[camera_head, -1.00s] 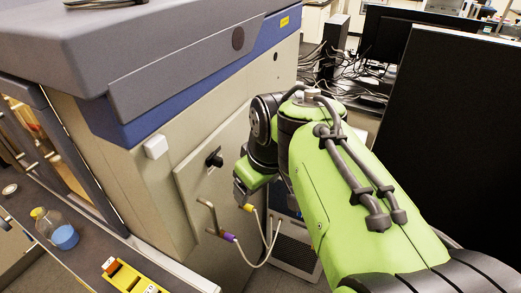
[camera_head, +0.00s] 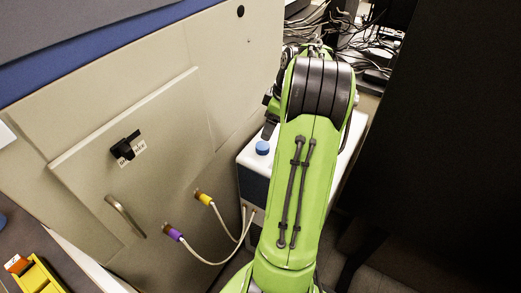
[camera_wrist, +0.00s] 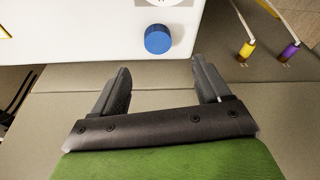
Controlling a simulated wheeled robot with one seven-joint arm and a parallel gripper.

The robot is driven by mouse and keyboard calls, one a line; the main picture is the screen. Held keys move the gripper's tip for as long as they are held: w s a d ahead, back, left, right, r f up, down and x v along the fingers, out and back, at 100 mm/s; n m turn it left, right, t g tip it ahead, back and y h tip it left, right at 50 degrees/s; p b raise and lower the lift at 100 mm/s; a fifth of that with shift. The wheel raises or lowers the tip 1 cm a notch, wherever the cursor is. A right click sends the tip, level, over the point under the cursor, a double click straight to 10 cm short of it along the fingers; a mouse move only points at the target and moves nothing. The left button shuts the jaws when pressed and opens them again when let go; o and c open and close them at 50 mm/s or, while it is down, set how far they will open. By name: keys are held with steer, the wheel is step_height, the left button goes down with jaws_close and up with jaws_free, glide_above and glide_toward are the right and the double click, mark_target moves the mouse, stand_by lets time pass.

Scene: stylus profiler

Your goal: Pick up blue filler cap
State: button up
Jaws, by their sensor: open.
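The blue filler cap (camera_head: 262,147) sits on the top of a white box-shaped unit (camera_head: 255,160), just left of my arm in the head view. In the wrist view the round blue cap (camera_wrist: 158,39) shows near the top middle, on the white surface (camera_wrist: 90,30). My gripper (camera_wrist: 162,75) is open and empty, its two dark fingers pointing towards the white unit. The cap lies beyond the fingertips, nearer the right finger in the picture, and is not between them. In the head view my arm hides most of the gripper and part of the unit.
A beige cabinet (camera_head: 90,190) with a black rotary switch (camera_head: 127,146) and a metal handle (camera_head: 125,216) stands left. Yellow (camera_head: 203,198) and purple (camera_head: 173,233) connectors carry pale hoses to the unit. A dark panel (camera_head: 450,160) stands right. Cables clutter the back.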

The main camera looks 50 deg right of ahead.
mark_target(263, 146)
steer(key=b+x, duration=0.1)
steer(key=x, duration=0.3)
steer(key=shift+d, duration=0.2)
steer(key=b+x, duration=0.2)
steer(key=x, duration=0.4)
steer(key=shift+s+r, duration=0.1)
steer(key=shift+r, duration=0.05)
steer(key=shift+c, duration=0.7)
steer(key=c, duration=0.9)
